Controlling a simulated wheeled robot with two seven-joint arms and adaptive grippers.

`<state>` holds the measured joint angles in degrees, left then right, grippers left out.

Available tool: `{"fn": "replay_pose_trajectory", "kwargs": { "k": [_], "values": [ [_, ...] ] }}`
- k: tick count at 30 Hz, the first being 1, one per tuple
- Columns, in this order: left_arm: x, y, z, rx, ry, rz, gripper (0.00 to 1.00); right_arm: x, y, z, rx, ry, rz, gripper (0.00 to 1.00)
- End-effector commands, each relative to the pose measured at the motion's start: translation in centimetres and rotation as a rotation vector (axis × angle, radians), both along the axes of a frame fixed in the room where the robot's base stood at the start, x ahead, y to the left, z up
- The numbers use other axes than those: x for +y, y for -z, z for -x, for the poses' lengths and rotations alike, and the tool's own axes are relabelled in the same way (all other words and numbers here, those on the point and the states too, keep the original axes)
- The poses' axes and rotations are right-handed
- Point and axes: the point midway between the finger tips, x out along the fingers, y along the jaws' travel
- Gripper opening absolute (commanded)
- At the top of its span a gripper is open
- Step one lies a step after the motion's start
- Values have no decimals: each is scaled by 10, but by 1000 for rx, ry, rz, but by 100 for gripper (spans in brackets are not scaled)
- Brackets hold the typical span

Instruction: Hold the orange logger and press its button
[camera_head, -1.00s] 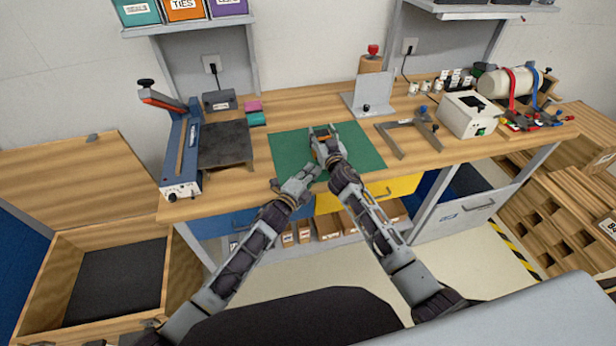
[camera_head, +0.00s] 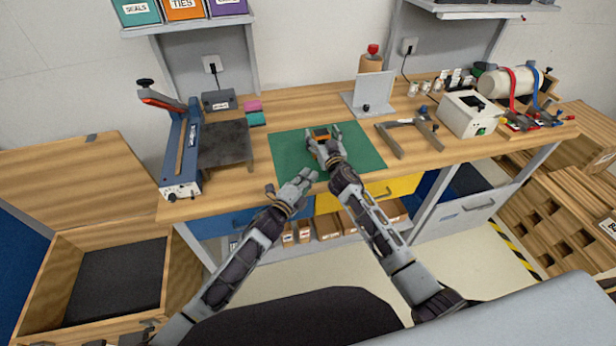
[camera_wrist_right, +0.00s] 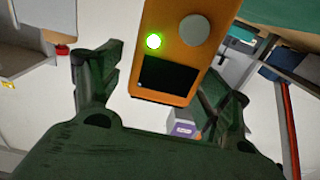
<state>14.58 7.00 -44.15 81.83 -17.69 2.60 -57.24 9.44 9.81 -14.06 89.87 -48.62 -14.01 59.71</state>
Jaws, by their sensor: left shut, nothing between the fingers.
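The orange logger (camera_head: 321,134) is at my right gripper (camera_head: 324,141), over the green mat. In the right wrist view the logger (camera_wrist_right: 168,75) shows its face to the camera. It has a round grey button (camera_wrist_right: 195,30), a lit green lamp (camera_wrist_right: 154,41) and a dark screen (camera_wrist_right: 170,76). One end runs out of the frame top. The right fingers (camera_wrist_right: 165,75) stand on both sides of it, and the grip appears shut on it; the contact itself is partly hidden. My left gripper (camera_head: 306,175) is shut and empty, at the mat's front edge, apart from the logger.
The green mat (camera_head: 365,155) lies on the wooden bench. A blue sealer (camera_head: 180,155) and a dark platform (camera_head: 225,143) stand left. A grey upright plate (camera_head: 374,92) stands behind, and a grey clamp frame (camera_head: 405,140) lies right. The mat's right part is clear.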

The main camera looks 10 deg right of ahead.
Motion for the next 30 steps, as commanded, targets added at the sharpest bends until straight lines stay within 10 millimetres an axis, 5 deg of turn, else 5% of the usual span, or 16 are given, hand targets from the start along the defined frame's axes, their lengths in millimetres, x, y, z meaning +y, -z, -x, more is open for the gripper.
{"fn": "replay_pose_trajectory", "kwargs": {
  "k": [14, 30],
  "values": [
    [0, 0, 0, 0, 0, 0, 0, 0, -3, 3, -5, -1, -1, 78],
    [0, 0, 0, 0, 0, 0, 0, -1, -2, 41, -3, 0, -2, 78]
  ]
}}
